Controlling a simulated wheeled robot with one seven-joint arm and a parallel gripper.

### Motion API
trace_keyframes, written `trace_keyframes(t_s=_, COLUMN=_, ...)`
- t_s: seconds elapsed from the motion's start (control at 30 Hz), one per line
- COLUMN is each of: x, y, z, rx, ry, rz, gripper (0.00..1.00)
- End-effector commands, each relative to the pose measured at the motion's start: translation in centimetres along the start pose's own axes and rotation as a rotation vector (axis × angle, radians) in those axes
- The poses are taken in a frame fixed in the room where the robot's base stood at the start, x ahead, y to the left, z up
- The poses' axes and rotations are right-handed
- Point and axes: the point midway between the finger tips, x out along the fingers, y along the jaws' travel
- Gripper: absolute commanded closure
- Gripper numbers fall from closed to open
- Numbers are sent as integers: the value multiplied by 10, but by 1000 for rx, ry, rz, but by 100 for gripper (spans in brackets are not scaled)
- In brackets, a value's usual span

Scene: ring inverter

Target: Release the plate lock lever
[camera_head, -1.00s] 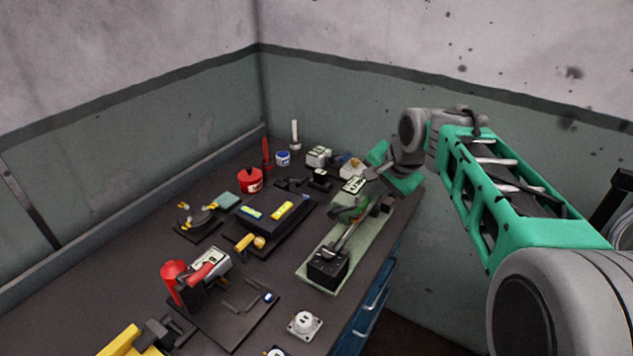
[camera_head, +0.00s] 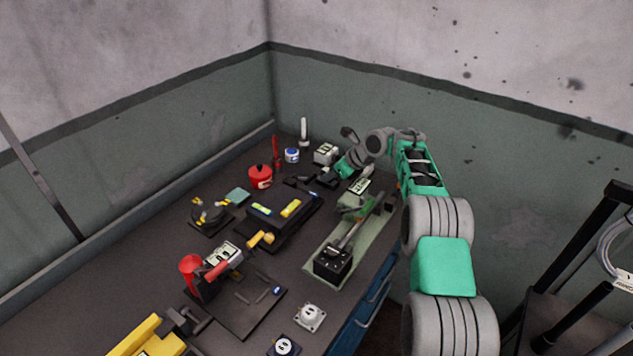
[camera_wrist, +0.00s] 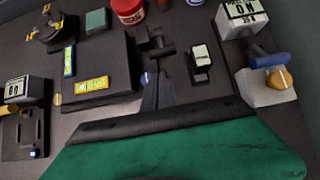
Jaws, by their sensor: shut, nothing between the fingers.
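I cannot tell for sure which part is the plate lock lever. A black T-shaped piece (camera_wrist: 156,44) lies flat on the bench just beyond my fingers in the wrist view; it also shows in the head view (camera_head: 297,182). My gripper (camera_wrist: 157,77) is shut and empty, its narrow dark fingers pointing at that piece; contact cannot be judged. In the head view its green body hides part of the far right of the bench. A red handle (camera_head: 216,269) sits on a fixture at the front left. A rod (camera_head: 350,235) rises from a black box on a pale green plate.
A red pot (camera_head: 260,176) is behind. A white block with a blue-and-orange handle (camera_wrist: 268,84) is right of my fingers. Walls close the back.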

Motion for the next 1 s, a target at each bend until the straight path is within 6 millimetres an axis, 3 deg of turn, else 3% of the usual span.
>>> trace_keyframes(t_s=0.17, x=39, y=2, z=1, rx=-3, ry=2, rz=2, gripper=100)
trace_keyframes(t_s=0.4, x=58, y=0, z=2, rx=-2, ry=0, rz=0, gripper=100)
trace_keyframes(t_s=1.0, x=64, y=1, z=1, rx=-3, ry=1, rz=-1, gripper=100)
